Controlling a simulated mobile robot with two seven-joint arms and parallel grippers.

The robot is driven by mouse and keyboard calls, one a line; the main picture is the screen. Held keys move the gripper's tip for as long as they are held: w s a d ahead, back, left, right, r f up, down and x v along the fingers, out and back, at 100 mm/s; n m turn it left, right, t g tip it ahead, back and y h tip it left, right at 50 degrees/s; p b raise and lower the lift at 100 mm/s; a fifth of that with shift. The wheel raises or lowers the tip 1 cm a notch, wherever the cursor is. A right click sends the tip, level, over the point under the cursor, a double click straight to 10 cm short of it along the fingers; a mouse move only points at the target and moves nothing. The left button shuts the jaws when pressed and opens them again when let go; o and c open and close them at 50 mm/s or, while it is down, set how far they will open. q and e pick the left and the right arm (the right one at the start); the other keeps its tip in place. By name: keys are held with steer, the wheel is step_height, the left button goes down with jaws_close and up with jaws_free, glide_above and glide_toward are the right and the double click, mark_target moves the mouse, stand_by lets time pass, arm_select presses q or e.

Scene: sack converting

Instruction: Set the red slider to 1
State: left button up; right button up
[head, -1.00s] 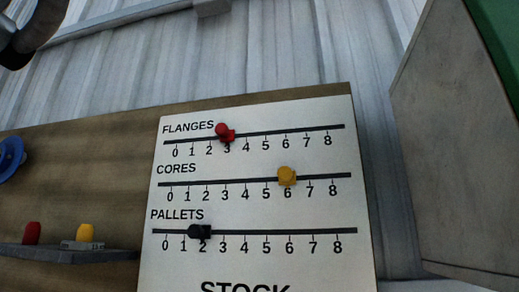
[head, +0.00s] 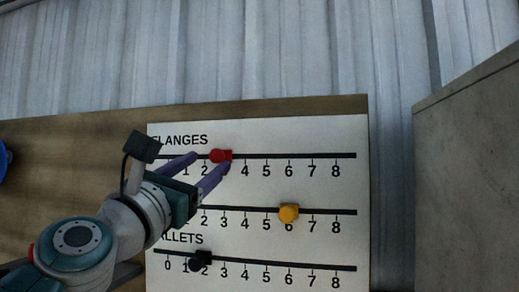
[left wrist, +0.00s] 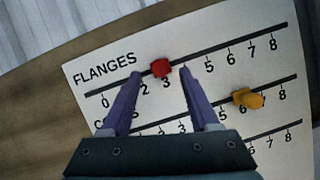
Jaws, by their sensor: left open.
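The red slider (head: 217,156) sits on the top FLANGES rail of the white board (head: 330,185), at about 3. It also shows in the left wrist view (left wrist: 160,68), just above the 3. My left gripper (head: 208,161) is open at the rail, one finger on each side of the red slider. In the left wrist view the slider lies between the two fingertips (left wrist: 160,73), with a gap on each side. I cannot tell whether the tips reach the knob's depth. The arm hides the 0 and the finger covers the 3 in the head view.
The yellow slider (head: 289,213) is at 6 on the CORES rail below. The black slider (head: 201,259) is near 2 on the PALLETS rail. A grey box-like panel (head: 470,180) stands at the right. The FLANGES rail is clear right of the red slider.

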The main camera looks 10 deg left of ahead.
mark_target(215, 157)
arm_select(q)
steer(key=shift+x, duration=2.55)
steer(key=shift+c, duration=0.3)
jaws_close()
